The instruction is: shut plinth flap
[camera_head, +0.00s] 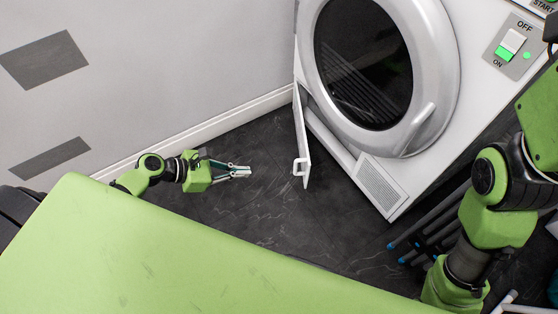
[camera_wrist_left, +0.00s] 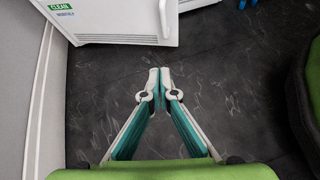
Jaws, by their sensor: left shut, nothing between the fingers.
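The plinth flap (camera_head: 301,130) is a white panel standing open at the dryer's lower left, swung out from the plinth. Its small white handle (camera_head: 299,167) is near its free edge. In the left wrist view the flap (camera_wrist_left: 115,22) shows at the top with a "CLEAN MONTHLY" label, and its handle (camera_wrist_left: 165,16) is at its right edge. My left gripper (camera_head: 249,171) is shut and empty, to the left of the flap and apart from it. In the left wrist view its fingertips (camera_wrist_left: 160,76) meet below the flap. My right gripper is out of view; only its arm shows.
The dryer (camera_head: 424,55) has a round, closed door above the plinth and a grille (camera_head: 380,186) right of the opening. A wall with a skirting board (camera_head: 215,124) is on the left. Blue-tipped rods (camera_head: 425,235) lie at right. Dark floor (camera_head: 260,205) around the flap is clear.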

